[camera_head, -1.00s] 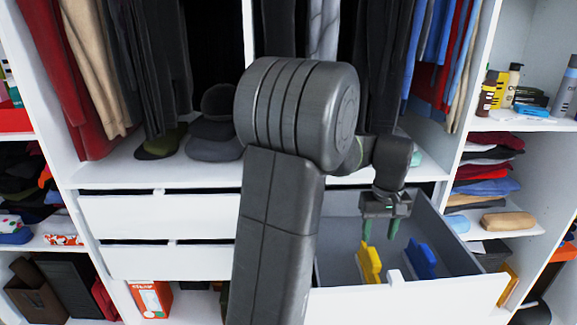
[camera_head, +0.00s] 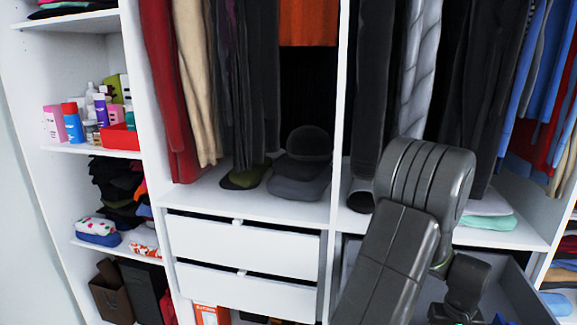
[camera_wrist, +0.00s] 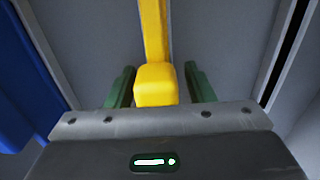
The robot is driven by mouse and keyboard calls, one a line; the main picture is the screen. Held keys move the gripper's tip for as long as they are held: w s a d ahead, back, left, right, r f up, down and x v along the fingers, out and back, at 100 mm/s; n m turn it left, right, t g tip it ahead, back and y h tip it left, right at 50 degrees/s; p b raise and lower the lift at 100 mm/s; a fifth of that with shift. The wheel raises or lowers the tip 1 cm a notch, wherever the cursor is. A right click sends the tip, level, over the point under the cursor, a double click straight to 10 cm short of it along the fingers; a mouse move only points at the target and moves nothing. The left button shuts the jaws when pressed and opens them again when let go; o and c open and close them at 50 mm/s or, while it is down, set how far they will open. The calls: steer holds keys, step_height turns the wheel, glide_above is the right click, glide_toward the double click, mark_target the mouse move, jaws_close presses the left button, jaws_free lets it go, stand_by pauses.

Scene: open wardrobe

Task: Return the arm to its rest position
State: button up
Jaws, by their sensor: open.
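My gripper (camera_wrist: 160,72) is open, with its two green fingers spread apart in the wrist view. A yellow item (camera_wrist: 154,50) shows between the fingers, with a gap on each side; I cannot tell how far below them it is. A blue item (camera_wrist: 28,90) is at the left of the wrist view. In the head view my arm reaches into the lower right, over the open grey drawer (camera_head: 520,290). The gripper's body is at the bottom edge there, and its fingertips are out of frame. The blue item barely shows at the bottom edge.
Clothes hang above, and dark caps (camera_head: 303,165) rest on the wardrobe floor. Side shelves at the left hold bottles (camera_head: 72,120) and folded clothes. Folded cloths (camera_head: 487,215) lie just right of my arm.

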steer(key=shift+r, duration=0.35)
steer(key=shift+f, duration=0.15)
step_height(320, 180, up, 13)
steer(key=shift+b, duration=0.4)
steer(key=shift+f, duration=0.25)
step_height(320, 180, down, 13)
steer(key=shift+r+p, duration=0.15)
steer(key=shift+p, duration=0.4)
step_height(320, 180, up, 3)
steer(key=shift+r+p, duration=0.1)
steer(key=shift+p, duration=1)
step_height(320, 180, up, 5)
steer(key=p, duration=0.4)
steer(key=shift+r, duration=0.2)
steer(key=shift+w+a+f, duration=0.1)
steer(key=shift+a+f, duration=0.05)
steer(key=shift+a, duration=0.3)
